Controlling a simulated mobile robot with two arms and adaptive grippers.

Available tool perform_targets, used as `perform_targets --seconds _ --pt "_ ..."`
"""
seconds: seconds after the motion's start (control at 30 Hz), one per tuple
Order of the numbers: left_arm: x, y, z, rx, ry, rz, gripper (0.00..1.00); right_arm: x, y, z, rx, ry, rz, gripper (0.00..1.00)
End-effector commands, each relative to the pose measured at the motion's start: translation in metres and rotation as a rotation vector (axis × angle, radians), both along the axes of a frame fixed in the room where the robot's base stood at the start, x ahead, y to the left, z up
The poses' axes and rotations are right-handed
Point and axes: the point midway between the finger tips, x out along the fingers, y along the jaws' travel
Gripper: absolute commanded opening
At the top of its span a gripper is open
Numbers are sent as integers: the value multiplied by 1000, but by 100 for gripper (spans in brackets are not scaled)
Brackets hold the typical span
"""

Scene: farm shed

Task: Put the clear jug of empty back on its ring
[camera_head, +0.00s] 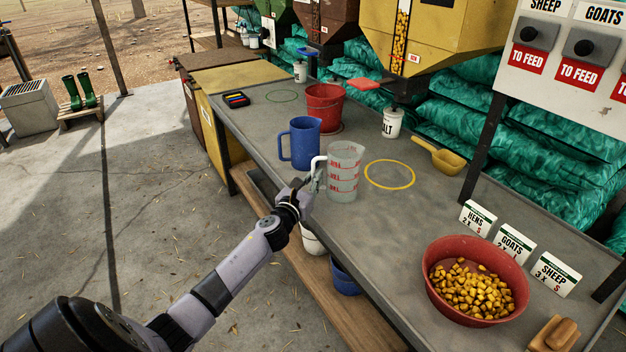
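The clear jug (344,172) with red markings and a white handle stands upright near the bench's front edge. It looks empty. A yellow ring (390,174) is marked on the bench just right of it, with nothing on it. My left gripper (311,183) is at the jug's handle, on its left side. The fingers overlap the handle, and I cannot tell whether they are closed on it. I cannot tell whether the jug's base touches the bench. My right gripper is not in view.
A blue jug (301,143) stands close behind the clear jug, and a red bucket (325,105) behind that. A yellow scoop (441,157) lies right of the ring. A red bowl of yellow pieces (436,293) sits at the near right. The bench (400,225) between is clear.

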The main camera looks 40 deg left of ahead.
Motion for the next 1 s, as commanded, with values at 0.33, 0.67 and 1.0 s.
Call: perform_targets --seconds 0.33,0.67,1.0 --pt "0 0 0 0 0 0 28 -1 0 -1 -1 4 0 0" --pt "0 0 5 0 0 0 28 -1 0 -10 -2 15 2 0" --pt "-67 -14 2 0 3 -1 28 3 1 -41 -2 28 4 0"
